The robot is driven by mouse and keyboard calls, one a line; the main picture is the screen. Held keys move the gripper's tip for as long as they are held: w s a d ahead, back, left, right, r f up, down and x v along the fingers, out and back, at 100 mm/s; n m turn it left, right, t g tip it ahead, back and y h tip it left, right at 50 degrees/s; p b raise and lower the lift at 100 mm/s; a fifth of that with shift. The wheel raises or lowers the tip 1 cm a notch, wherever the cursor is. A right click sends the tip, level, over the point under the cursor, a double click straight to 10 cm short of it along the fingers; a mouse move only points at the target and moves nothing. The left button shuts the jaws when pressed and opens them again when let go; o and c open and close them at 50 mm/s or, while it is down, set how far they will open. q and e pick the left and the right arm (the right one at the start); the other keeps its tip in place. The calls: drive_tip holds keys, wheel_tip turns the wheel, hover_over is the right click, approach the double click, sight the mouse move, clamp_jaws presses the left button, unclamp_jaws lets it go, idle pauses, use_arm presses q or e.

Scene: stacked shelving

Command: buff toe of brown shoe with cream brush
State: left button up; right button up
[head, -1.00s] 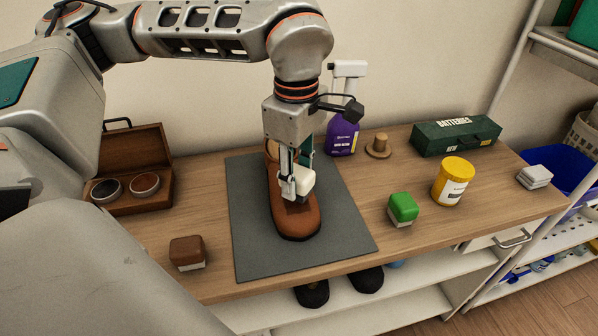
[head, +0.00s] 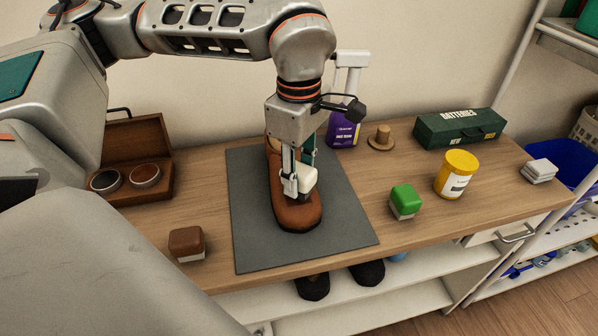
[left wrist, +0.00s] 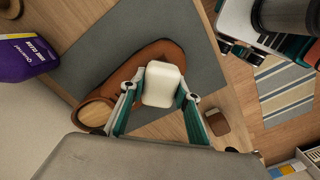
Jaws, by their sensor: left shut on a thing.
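The brown shoe (head: 297,217) lies on the dark grey mat (head: 345,225), its toe toward the front edge of the table. My left gripper (head: 298,184) is above the shoe's front part, shut on the cream brush (head: 306,178). The brush is at the shoe's upper near the toe; its underside is hidden, so I cannot tell if it touches. In the left wrist view the cream brush (left wrist: 162,84) sits between the fingers, over the brown shoe (left wrist: 150,55).
A brown brush (head: 187,243) stands left of the mat, a green brush (head: 404,201) right. An open wooden box with two tins (head: 144,176) is at left. A yellow tub (head: 456,174), purple spray bottle (head: 343,131) and green batteries box (head: 459,129) stand to the right and back.

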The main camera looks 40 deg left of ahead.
use_arm(q)
drive_tip(key=shift+f, duration=0.6)
drive_tip(key=shift+f, duration=0.3)
idle(1.4)
